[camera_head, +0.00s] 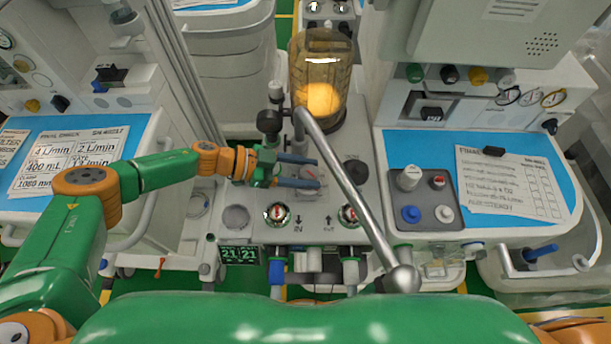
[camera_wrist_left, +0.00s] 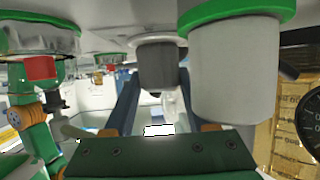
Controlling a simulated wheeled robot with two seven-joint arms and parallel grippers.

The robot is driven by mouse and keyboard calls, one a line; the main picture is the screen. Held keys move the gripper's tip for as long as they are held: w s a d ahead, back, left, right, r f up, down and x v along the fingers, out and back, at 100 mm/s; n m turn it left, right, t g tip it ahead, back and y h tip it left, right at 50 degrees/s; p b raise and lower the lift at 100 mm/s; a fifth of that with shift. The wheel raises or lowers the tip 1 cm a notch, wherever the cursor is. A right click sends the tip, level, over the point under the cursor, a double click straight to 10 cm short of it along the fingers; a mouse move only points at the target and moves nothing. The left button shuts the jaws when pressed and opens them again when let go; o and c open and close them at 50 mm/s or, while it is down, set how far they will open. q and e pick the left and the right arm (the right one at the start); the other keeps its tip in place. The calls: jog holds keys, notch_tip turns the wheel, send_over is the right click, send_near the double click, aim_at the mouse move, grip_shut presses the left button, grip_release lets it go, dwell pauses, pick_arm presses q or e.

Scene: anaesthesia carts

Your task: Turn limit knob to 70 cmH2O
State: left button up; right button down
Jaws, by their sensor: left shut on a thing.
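The limit knob (camera_head: 309,174) is a small pale grey knob on the top panel of the middle absorber unit, partly covered by my fingers. My left gripper (camera_head: 317,173) reaches in from the left, with one blue finger on each side of the knob. It is shut on the knob. In the left wrist view the grey knob (camera_wrist_left: 156,66) sits between the two dark blue fingers of my left gripper (camera_wrist_left: 158,98). The knob's scale is too small to read. My right gripper is not in view.
An amber canister (camera_head: 318,75) stands behind the knob, and a silver bar (camera_head: 345,180) slants across the panel close to its right. Two round valve domes (camera_head: 277,214) sit in front. A grey block with knobs (camera_head: 424,198) lies on the right cart.

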pick_arm(q)
jog(key=shift+f+m+g+b, duration=0.1)
jog(key=shift+m+g+b, duration=0.3)
jog(key=shift+g+b, duration=0.1)
jog(key=o, duration=1.2)
jog(key=shift+d, duration=0.1)
jog(key=shift+o, duration=0.9)
jog(key=shift+d, duration=0.15)
